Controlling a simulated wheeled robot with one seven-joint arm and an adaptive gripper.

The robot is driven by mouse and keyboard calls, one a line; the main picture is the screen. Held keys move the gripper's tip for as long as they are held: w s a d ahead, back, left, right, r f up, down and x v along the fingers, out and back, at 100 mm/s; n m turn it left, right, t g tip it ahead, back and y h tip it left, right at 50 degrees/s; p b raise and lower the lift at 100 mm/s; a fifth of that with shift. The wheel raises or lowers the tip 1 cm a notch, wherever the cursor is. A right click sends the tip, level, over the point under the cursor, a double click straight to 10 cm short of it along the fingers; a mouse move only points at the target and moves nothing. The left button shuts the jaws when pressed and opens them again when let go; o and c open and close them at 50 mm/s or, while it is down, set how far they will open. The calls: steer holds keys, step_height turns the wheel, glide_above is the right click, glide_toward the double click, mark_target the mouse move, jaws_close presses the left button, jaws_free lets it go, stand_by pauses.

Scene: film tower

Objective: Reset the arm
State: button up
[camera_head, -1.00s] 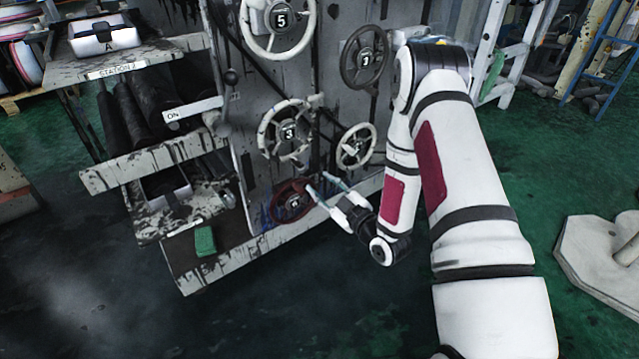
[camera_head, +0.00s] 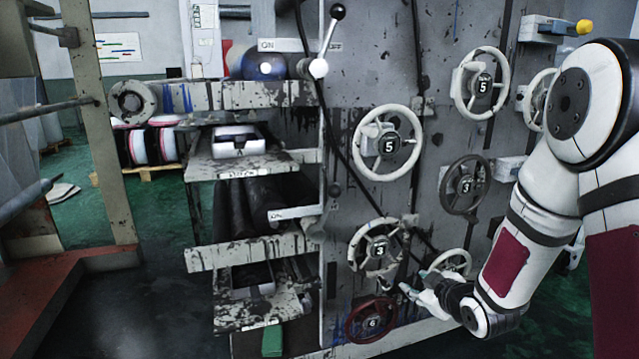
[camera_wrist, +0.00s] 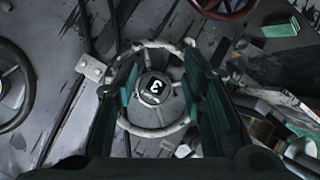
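My arm reaches in from the right in the head view. My gripper (camera_head: 416,281) is in front of the panel, just right of and above the red handwheel (camera_head: 371,320) and below right of a white handwheel marked 3 (camera_head: 378,247). In the wrist view my gripper's two dark green fingers (camera_wrist: 160,64) are spread apart with nothing held. The white wheel marked 3 (camera_wrist: 153,132) shows upside down beyond and between them. I cannot tell the exact gap to the panel.
More handwheels sit on the panel: white ones marked 5 (camera_head: 388,143) and 5 (camera_head: 482,85), and a dark one (camera_head: 464,184). A lever (camera_head: 327,40) sticks out at the top. Shelves (camera_head: 240,166) stand left. Dark floor lies in front.

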steer(key=s+d+r+m+g+h, duration=0.1)
steer(key=s+r+m+g+h, duration=0.2)
steer(key=s+r, duration=0.45)
steer(key=s+a+r+m+g, duration=0.2)
steer(key=s+r+g, duration=0.1)
steer(key=s, duration=1)
steer(key=s+a+r+m+g+y, duration=0.1)
steer(key=s+a+r+m+g, duration=0.15)
steer(key=s, duration=0.95)
steer(key=s+a+r+m+g, duration=0.1)
steer(key=s+r+m+g, duration=0.15)
steer(key=s, duration=1.05)
step_height(320, 180, up, 37)
steer(key=n+t+p, duration=0.1)
steer(key=t+p, duration=0.2)
steer(key=p, duration=3.2)
steer(key=shift+s+d+r, duration=0.15)
steer(key=shift+d+r, duration=0.05)
